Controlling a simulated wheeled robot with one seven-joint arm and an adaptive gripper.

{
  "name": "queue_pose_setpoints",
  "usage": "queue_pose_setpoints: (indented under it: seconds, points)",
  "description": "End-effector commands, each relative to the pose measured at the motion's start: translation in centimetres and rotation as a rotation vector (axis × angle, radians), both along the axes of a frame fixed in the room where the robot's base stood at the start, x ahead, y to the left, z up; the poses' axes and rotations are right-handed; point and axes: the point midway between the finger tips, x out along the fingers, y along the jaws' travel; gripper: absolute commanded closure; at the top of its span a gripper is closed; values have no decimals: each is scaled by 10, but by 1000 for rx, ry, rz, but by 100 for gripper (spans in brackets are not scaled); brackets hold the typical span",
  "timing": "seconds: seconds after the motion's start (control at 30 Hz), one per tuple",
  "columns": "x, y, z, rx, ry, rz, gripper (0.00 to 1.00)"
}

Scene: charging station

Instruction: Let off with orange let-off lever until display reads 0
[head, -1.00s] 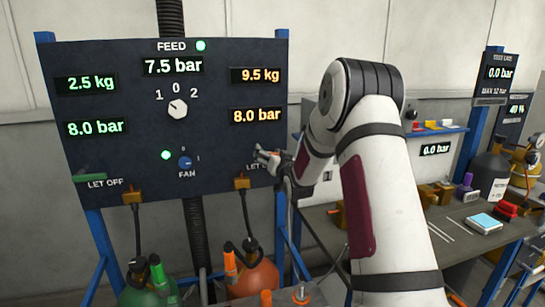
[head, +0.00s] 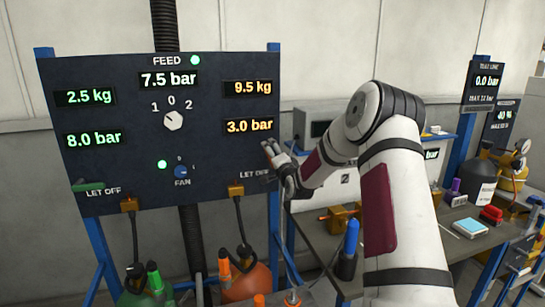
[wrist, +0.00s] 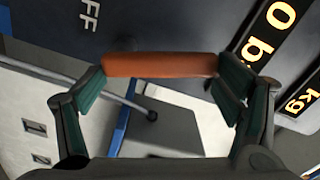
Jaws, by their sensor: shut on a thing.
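The orange let-off lever (wrist: 160,65) spans between my gripper's two fingers in the wrist view, and my gripper (wrist: 163,82) is shut on it. In the head view my gripper (head: 269,147) is at the right edge of the dark panel (head: 115,65), beside the right "LET OFF" label (head: 254,174); it hides the lever there. The orange pressure display (head: 250,126) reads 3.0 bar. The orange weight display (head: 252,88) above it reads 9.5 kg.
The green let-off lever (head: 88,186) is at the panel's lower left; the green pressure display (head: 93,139) reads 8.0 bar. The feed display (head: 168,79) reads 7.5 bar. Orange (head: 250,284) and green (head: 150,298) cylinders stand below. A cluttered bench is at right.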

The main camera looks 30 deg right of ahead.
Motion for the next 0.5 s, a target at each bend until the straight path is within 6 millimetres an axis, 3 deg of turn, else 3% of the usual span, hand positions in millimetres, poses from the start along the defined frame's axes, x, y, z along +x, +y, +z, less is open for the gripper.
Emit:
queue_pose_setpoints:
  seconds: [0.5]
  points:
    - [-4, -14, 0, 315, -92, -2, 65]
